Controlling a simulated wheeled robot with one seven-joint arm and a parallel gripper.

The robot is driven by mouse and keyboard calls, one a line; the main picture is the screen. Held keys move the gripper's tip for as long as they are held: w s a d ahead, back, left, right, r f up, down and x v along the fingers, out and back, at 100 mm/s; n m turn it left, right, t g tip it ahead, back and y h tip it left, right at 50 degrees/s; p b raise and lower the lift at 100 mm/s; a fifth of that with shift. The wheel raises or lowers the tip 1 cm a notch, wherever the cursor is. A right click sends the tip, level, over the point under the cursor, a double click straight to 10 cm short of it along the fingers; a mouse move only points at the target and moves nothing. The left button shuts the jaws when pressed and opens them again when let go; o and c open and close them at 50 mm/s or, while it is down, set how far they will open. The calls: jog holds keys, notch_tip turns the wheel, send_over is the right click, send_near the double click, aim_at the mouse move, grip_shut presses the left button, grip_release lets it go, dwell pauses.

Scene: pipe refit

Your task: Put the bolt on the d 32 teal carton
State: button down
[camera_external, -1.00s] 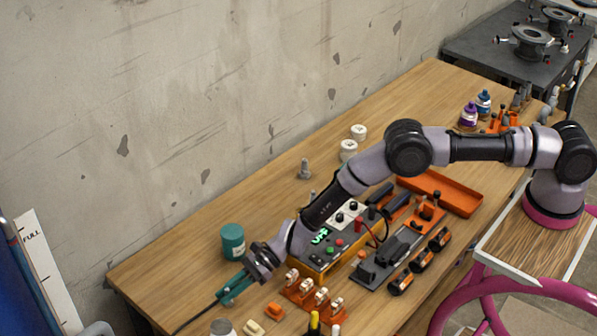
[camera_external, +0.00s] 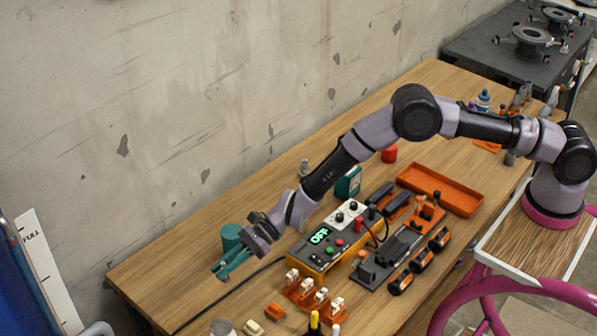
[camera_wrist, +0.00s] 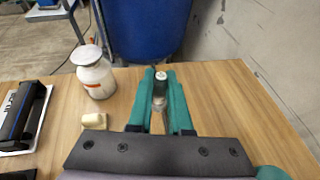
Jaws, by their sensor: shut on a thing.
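My gripper (camera_external: 222,271) has teal fingers and is above the left end of the wooden table, in front of a round teal container (camera_external: 230,237). In the wrist view the fingers are shut on a narrow grey piece, which looks like the bolt (camera_wrist: 159,96); its lower part is partly hidden by my gripper. A teal box-shaped carton (camera_external: 348,182) with a pale label stands behind the control box, partly behind my arm. Its label is too small to read, so I cannot confirm "d 32". A corner of teal shows at the wrist view's lower right.
Another grey bolt (camera_external: 304,168) stands near the wall. The control box (camera_external: 325,240), orange clip rack (camera_external: 313,297), orange tray (camera_external: 440,190) and a red cylinder (camera_external: 389,154) occupy the table. A lidded white jar (camera_wrist: 93,73) and cream block (camera_wrist: 94,121) stand left of my fingers.

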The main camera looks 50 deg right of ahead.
jog(key=w+d+r+m+t, duration=0.15)
jog(key=w+d, duration=0.45)
jog(key=d, duration=0.6)
notch_tip(320, 180, up, 9)
jog(key=m+t+h, duration=0.4)
jog(key=m+t, duration=0.1)
send_over(348, 182)
jog(key=w+d, duration=0.3)
jog(key=f, duration=0.5)
jog(key=shift+s+d+f, duration=0.2)
jog(key=shift+s+f, duration=0.05)
jog(key=shift+f, duration=2.35)
jog(key=shift+f, duration=0.1)
jog(key=c, duration=0.8)
grip_release()
jog(key=shift+c, duration=0.2)
